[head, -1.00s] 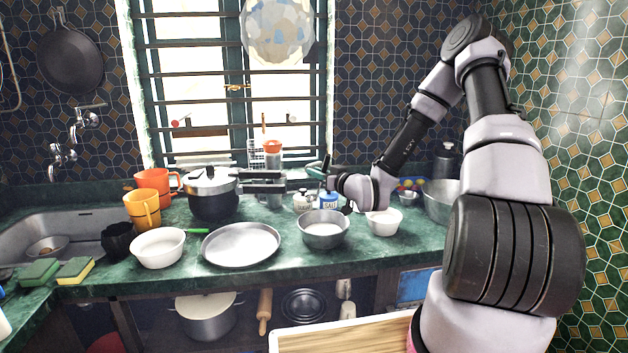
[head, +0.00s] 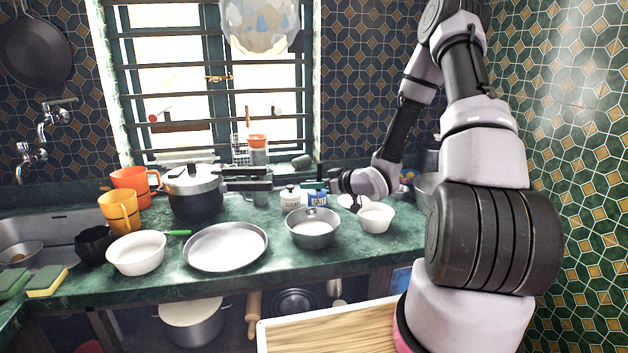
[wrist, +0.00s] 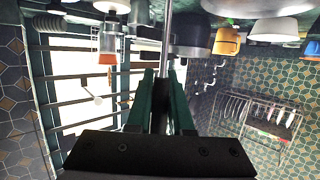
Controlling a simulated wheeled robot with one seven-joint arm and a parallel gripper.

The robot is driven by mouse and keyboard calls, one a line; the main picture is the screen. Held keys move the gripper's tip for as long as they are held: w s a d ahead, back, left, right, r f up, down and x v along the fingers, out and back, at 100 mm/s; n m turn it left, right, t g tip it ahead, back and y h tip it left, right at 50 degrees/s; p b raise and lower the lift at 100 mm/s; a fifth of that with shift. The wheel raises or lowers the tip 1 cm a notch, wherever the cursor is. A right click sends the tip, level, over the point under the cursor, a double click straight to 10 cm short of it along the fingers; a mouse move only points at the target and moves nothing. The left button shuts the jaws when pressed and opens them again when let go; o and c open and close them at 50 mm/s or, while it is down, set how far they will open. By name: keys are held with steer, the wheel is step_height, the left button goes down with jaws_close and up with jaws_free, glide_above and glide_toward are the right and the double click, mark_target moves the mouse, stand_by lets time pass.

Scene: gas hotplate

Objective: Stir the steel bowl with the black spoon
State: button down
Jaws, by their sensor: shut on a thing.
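The steel bowl (head: 313,240) stands on the green counter, in front of the salt jar. My gripper (head: 314,187) is above and just behind the bowl, its fingers pointing left in the head view. In the wrist view my gripper (wrist: 165,78) has its green fingers shut on a thin upright rod, the handle of the spoon (wrist: 168,35), which looks grey there. The rod runs out of the top of that view, so its end is hidden there. A small shiny shape shows at the bowl's far rim in the head view; I cannot tell whether it is the spoon's end.
A white bowl (head: 376,219) stands close right of the steel bowl, a steel plate (head: 226,262) close left. Behind are the salt jar (head: 318,197), a white jar (head: 290,196) and a pressure cooker (head: 194,197). A wooden board (head: 330,335) is below the counter front.

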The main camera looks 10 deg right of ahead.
steer(key=shift+w+a+f, duration=0.15)
steer(key=shift+a+f, duration=0.15)
steer(key=shift+f, duration=0.05)
steer(key=shift+g+h, duration=0.3)
steer(key=shift+f, duration=3.1)
